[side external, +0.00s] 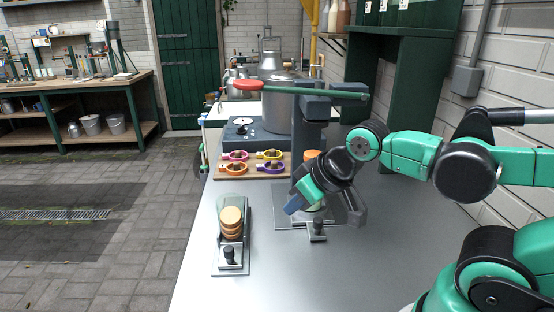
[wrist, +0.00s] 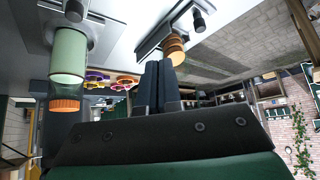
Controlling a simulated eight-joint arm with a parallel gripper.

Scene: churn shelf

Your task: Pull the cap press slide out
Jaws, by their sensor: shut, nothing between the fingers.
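The cap press (side external: 309,120) is a dark grey stand with a green lever and red grip. Its slide has a small dark knob (side external: 317,228) at the front, which also shows at the top left of the wrist view (wrist: 75,10). A pale green jar (wrist: 68,55) with an orange lid stands at the press, mostly hidden behind my gripper in the side view. My gripper (side external: 291,208) is shut and empty, tilted down in front of the press and left of the knob, apart from it. Its closed fingers show in the wrist view (wrist: 161,66).
A holder with stacked orange caps (side external: 231,222) and its own black knob (side external: 230,254) stands at the left of the metal bench. A board with coloured rings (side external: 253,161) lies behind. The bench front (side external: 280,285) is clear.

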